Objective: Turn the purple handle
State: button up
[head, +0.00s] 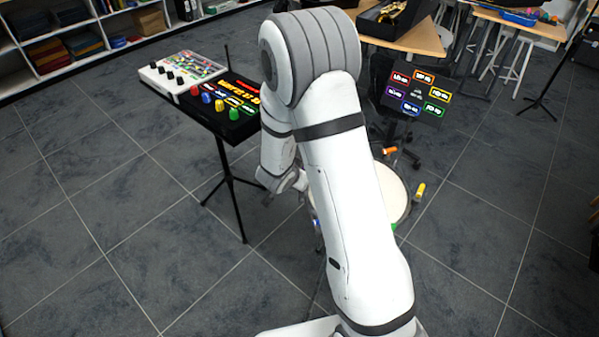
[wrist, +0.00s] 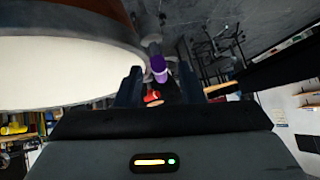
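The purple handle (wrist: 159,66) shows in the wrist view at the rim of a drum (wrist: 70,72) with a white head. It appears in the gap between the fingertips of my gripper (wrist: 160,80). The two dark fingers stand apart, so my gripper is open; I cannot tell whether either finger touches the handle. A small red part (wrist: 152,97) shows lower between the fingers. In the head view my arm covers part of the drum (head: 397,193), and I cannot make out the purple handle there.
An orange handle (head: 389,150) and a yellow handle (head: 420,191) stand around the drum's rim. A mixer (head: 182,72) and a black pad with coloured knobs (head: 232,122) sit on a stand at left. A drum pad (head: 416,92) stands behind the drum. Tiled floor is free at lower left.

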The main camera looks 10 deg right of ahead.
jog(key=v, duration=0.5)
jog(key=shift+s+r+p, duration=0.2)
jog(key=shift+s+p, duration=0.05)
jog(key=shift+p, duration=0.05)
jog(key=s+a+r+n+g+y, duration=0.1)
jog(key=s+a+r+n+y, duration=0.2)
jog(key=r, duration=0.4)
jog(key=s+a+r+n+y, duration=0.2)
jog(key=s+r+n+y, duration=0.15)
jog(key=r, duration=0.35)
jog(key=s+d+r+n+g, duration=0.1)
jog(key=s+d+r+g, duration=0.1)
jog(key=s, duration=0.6)
jog(key=s+d+r+n+g+h, duration=0.1)
jog(key=s+d+r+n+g, duration=0.1)
jog(key=s+d, duration=0.3)
jog(key=s, duration=0.4)
jog(key=shift+s+d+r, duration=0.2)
jog(key=shift+d+r, duration=0.15)
jog(key=shift+h, duration=0.25)
dwell(2.2)
